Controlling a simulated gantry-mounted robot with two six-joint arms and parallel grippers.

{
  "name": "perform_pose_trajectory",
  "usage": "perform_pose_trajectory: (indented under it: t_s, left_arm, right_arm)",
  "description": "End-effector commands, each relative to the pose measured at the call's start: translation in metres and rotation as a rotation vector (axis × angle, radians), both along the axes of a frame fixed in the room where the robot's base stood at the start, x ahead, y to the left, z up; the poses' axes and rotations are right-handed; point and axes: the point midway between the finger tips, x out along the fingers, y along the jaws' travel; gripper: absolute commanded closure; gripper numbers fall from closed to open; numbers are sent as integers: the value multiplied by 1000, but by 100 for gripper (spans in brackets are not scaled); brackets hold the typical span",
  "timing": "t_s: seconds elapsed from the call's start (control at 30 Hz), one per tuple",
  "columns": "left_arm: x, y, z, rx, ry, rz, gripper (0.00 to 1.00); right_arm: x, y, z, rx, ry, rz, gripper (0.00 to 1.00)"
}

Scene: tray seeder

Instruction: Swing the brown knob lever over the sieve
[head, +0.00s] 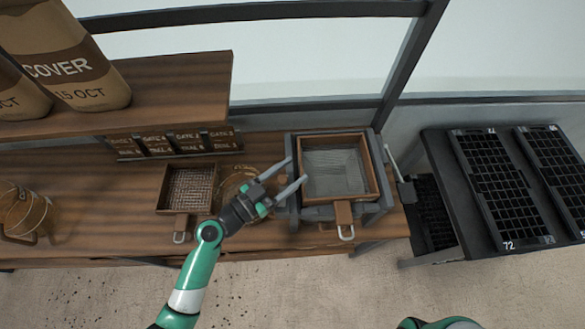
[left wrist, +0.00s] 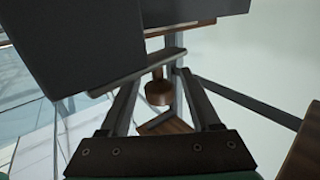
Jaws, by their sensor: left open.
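A brown-framed sieve (head: 311,146) with a grey mesh sits in a grey stand (head: 293,143) on the bench, its handle toward me. My left gripper (head: 297,170) is open at the left side of this stand. In the left wrist view, a round brown knob (left wrist: 158,93) on a short stem shows between the spread fingers of my left gripper (left wrist: 160,76). I cannot tell whether the fingers touch it. I cannot make out the knob in the head view, and the lever's arm is not clear. My right gripper is not in view.
A smaller brown sieve (head: 163,211) and a round glass dish (head: 228,186) lie left of the stand. A light bar (head: 392,158) stands at its right. Black cell trays (head: 500,190) are further right. A shelf (head: 180,85) with paper bags (head: 75,60) overhangs the back left.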

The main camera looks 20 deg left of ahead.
Motion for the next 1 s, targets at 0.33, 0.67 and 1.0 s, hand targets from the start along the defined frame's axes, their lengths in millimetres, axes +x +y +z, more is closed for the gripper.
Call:
perform_pose_trajectory:
  t_s: [0.33, 0.67, 1.0]
  left_arm:
    - [7, -3, 0, 0, 0, 1, 36]
    - [7, -3, 0, 0, 0, 1, 96]
    - [7, -3, 0, -1, 0, 1, 100]
  right_arm:
    - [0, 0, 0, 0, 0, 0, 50]
    - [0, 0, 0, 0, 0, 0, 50]
    - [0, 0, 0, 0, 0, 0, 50]
